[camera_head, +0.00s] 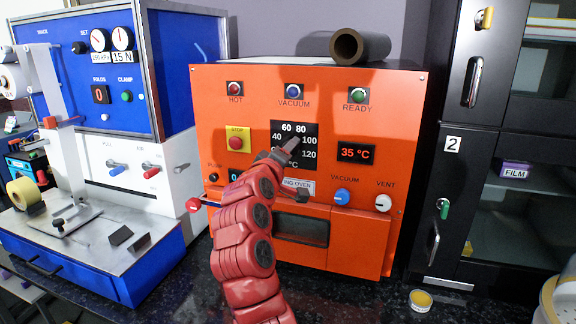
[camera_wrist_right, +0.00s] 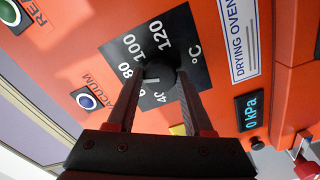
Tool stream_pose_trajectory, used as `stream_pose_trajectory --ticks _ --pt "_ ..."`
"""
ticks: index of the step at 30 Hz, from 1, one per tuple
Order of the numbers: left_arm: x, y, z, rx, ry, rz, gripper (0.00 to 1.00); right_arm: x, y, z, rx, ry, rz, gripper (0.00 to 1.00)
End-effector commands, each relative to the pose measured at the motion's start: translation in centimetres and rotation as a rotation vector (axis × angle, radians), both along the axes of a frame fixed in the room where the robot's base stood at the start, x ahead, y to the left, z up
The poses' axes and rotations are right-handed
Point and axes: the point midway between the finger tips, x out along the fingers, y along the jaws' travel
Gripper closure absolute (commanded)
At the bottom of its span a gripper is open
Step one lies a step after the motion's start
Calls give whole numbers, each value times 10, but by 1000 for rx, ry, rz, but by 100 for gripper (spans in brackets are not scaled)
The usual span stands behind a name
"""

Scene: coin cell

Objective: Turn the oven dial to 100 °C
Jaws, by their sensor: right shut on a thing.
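The orange drying oven (camera_head: 350,195) stands in the middle of the head view. Its black dial plate (camera_head: 310,158) carries numbers from 40 to 120 and °C. My right gripper (camera_head: 291,146) reaches the plate from below and hides most of the knob. In the right wrist view, my right gripper (camera_wrist_right: 161,78) is shut on the round black dial knob (camera_wrist_right: 160,70), with one finger on each side. A short white mark shows near the 60 and 80; its exact reading is hard to tell. The red display (camera_head: 356,153) reads 35 °C. My left gripper is out of view.
Blue vacuum (camera_head: 342,197) and white vent (camera_head: 383,203) knobs sit lower right. A dark tube (camera_head: 360,46) lies on the oven. A blue-and-white machine (camera_head: 110,85) stands left, a black cabinet (camera_head: 455,190) right.

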Motion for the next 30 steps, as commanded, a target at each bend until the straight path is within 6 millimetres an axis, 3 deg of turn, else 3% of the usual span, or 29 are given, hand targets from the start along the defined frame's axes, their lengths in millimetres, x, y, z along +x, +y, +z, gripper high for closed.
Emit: stream_pose_trajectory --ticks 1,12,30 --pt "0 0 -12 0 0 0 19 0 -1 -7 44 -11 -1 100" --pt "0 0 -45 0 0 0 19 0 -1 -6 376 -120 -2 100" --pt "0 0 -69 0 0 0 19 1 0 -3 765 -245 -2 100"
